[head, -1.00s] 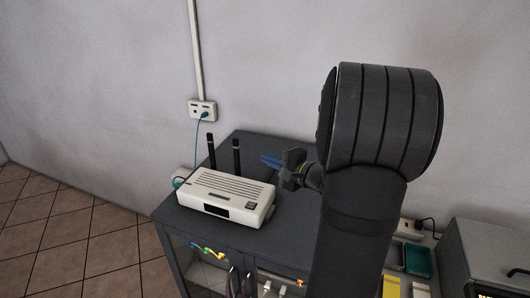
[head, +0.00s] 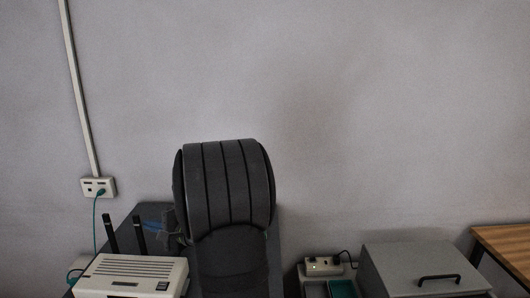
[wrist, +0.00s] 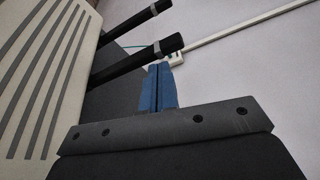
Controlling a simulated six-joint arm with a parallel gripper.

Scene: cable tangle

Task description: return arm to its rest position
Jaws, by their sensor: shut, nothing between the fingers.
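My gripper (wrist: 158,87) shows in the wrist view with its two blue fingers pressed together and nothing between them. In the head view the gripper (head: 152,224) is small, partly hidden by my arm, above the dark cabinet top. It is to the right of the white router (head: 130,272), near the router's black antennas (head: 140,235). In the wrist view the router (wrist: 40,75) fills the left side, and its antennas (wrist: 135,60) reach in close to the fingers. My gripper looks apart from the antennas.
A wall socket (head: 98,188) with a teal cable (head: 95,225) is at the left. A power strip (head: 324,266) lies right of my arm. A grey box with a black handle (head: 420,268) and a wooden table (head: 510,250) stand at the right.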

